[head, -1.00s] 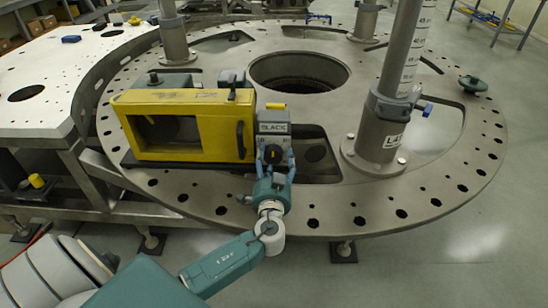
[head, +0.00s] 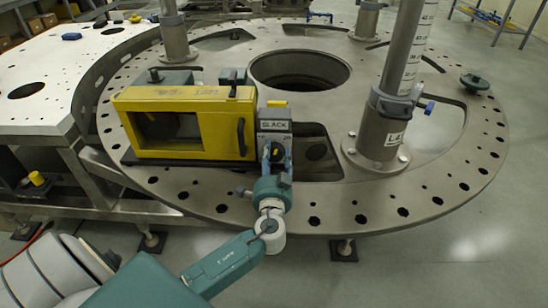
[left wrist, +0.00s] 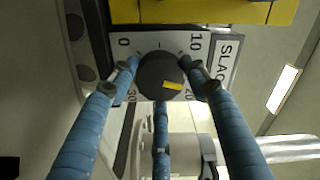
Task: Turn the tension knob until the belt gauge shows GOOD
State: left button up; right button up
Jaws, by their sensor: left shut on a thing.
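The tension knob (left wrist: 160,77) is a dark round knob with a yellow mark, on a pale dial plate with numbers in the left wrist view. The yellow mark lies at the lower right of the knob. The belt gauge (head: 274,126) above the knob reads SLACK; part of that word also shows in the left wrist view (left wrist: 228,62). My left gripper (head: 275,152) reaches the knob from the front, its blue fingers shut on it from both sides, with a third finger below. My right gripper is in neither view.
A yellow housing (head: 198,92) with a window and black handle stands left of the gauge. The round steel turret plate (head: 380,205) carries them. A grey post with a clamp (head: 385,130) stands to the right. The plate's front right is clear.

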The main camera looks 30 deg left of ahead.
pick_arm(q)
jog(key=m, duration=0.4)
jog(key=shift+w+d+r, duration=0.1)
jog(key=shift+r, duration=0.2)
jog(key=shift+m, duration=0.9)
jog(key=shift+d+f, duration=0.1)
jog(key=o, duration=1.1)
jog(key=shift+c, duration=0.2)
jog(key=shift+o, duration=0.4)
jog(key=shift+w+d+f, duration=0.1)
jog(key=shift+w+d, duration=0.05)
jog(key=v, duration=1.2)
jog(key=shift+f, duration=0.1)
